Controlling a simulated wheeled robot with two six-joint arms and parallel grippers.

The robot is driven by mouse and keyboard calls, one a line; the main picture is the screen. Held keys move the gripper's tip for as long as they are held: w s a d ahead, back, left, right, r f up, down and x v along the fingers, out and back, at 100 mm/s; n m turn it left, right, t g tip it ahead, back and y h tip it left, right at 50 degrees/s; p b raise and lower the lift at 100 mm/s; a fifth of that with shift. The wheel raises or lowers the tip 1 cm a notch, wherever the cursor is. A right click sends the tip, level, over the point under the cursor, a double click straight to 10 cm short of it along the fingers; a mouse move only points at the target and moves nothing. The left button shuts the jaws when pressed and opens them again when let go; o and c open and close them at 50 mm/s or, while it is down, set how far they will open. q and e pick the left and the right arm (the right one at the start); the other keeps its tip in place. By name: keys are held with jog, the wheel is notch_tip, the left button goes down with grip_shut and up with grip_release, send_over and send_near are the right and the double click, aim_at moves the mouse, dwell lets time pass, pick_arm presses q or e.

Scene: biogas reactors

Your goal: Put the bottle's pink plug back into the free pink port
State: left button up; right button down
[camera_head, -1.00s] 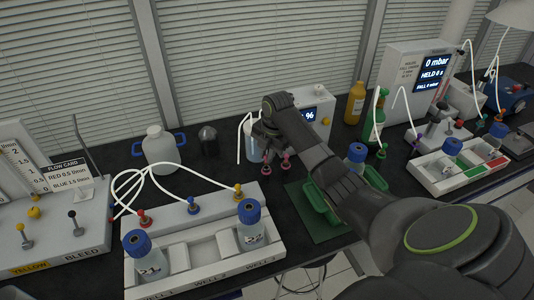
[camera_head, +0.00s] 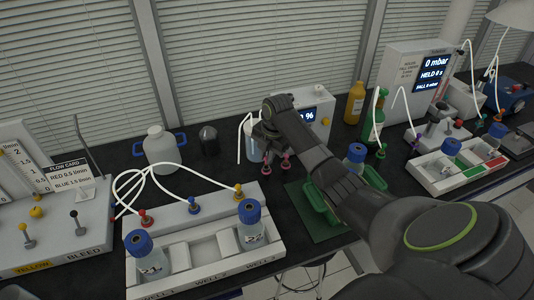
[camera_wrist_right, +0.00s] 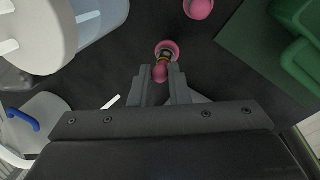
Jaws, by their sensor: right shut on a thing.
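My right gripper (camera_wrist_right: 160,78) is shut on the pink plug (camera_wrist_right: 160,72), which sits between its fingertips in the right wrist view. A pink ring-shaped port (camera_wrist_right: 172,46) shows just beyond the plug. A dark and yellow part lies between them; I cannot tell whether the plug is seated. A second pink piece (camera_wrist_right: 199,8) stands farther off at the top edge. In the head view my right gripper (camera_head: 266,146) is dark and partly hidden by its own arm, above two pink pieces (camera_head: 266,169) (camera_head: 285,163). My left gripper is not in view.
A green mat with green holder (camera_head: 318,222) lies right of the pink pieces. A device with a display (camera_head: 312,110) and a pale container (camera_head: 250,150) stand behind. A rack with blue-capped bottles (camera_head: 200,255) is at front left. A white handled jug (camera_head: 160,150) stands behind it.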

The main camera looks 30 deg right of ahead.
jog(key=shift+f, duration=0.65)
dwell(0.7)
dwell(0.3)
jog(key=c, duration=1.3)
grip_release()
notch_tip(320, 180, up, 17)
jog(key=s+d+p, duration=0.1)
jog(key=s+p, duration=0.1)
jog(key=s, duration=0.1)
jog(key=shift+p, duration=0.4)
